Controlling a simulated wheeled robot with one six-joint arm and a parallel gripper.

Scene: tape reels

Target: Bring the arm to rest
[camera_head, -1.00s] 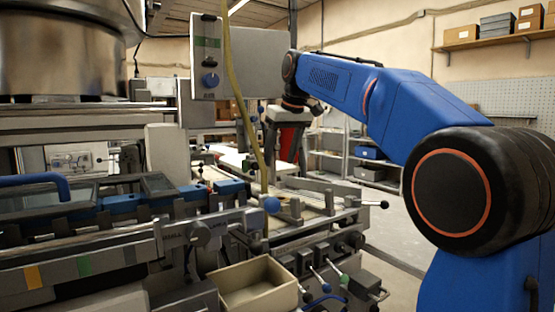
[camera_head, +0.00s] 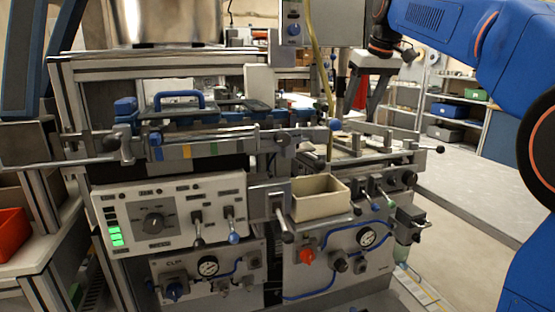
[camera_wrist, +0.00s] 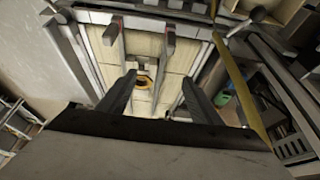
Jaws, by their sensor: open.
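My blue arm (camera_head: 440,30) reaches in from the right of the head view, bent at the elbow. My gripper (camera_head: 362,100) hangs from its end, pointing down over the right part of the machine's bench. In the wrist view my gripper (camera_wrist: 158,88) has its two dark fingers wide apart, with nothing between them. A small ring-shaped thing, yellow-orange and dark (camera_wrist: 144,81), lies on the pale slatted surface (camera_wrist: 150,50) below and beyond the fingers. It is too small to tell what it is.
The machine (camera_head: 170,215) with knobs and gauges fills the middle. An open beige bin (camera_head: 320,197) sits on its front. A yellow hose (camera_head: 318,60) hangs near my gripper. An orange bin (camera_head: 12,233) stands at left, grey shelves (camera_head: 455,110) at back right. Floor at right is clear.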

